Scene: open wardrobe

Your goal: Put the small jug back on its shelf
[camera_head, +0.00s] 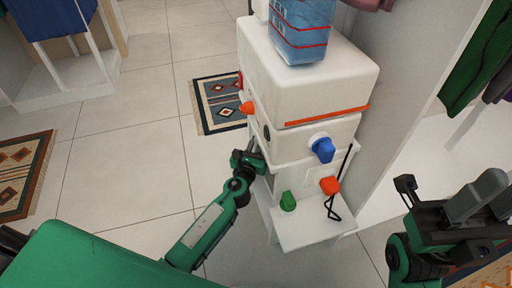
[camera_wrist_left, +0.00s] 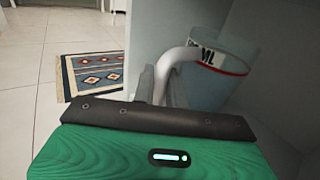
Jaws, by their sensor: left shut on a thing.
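The small jug (camera_wrist_left: 222,72) shows in the left wrist view as a bluish see-through vessel with a red line, dark lettering and a curved white handle (camera_wrist_left: 174,64). My left gripper (camera_wrist_left: 158,85) is shut on the handle, with the jug to the right of the fingers. In the head view my left gripper (camera_head: 250,160) is at the left side of the white dispenser stand (camera_head: 300,172); the jug cannot be made out there. The jug's base and what is under it are hidden. My right gripper (camera_head: 478,196) is at the right; its finger gap is unclear.
The white dispenser (camera_head: 300,75) carries a blue water bottle (camera_head: 302,30) and has orange and blue taps. A low white ledge (camera_head: 305,233) holds green and red pieces. A wardrobe panel (camera_head: 400,65) stands close at right. Tiled floor (camera_head: 125,110) at left is open, with patterned rugs.

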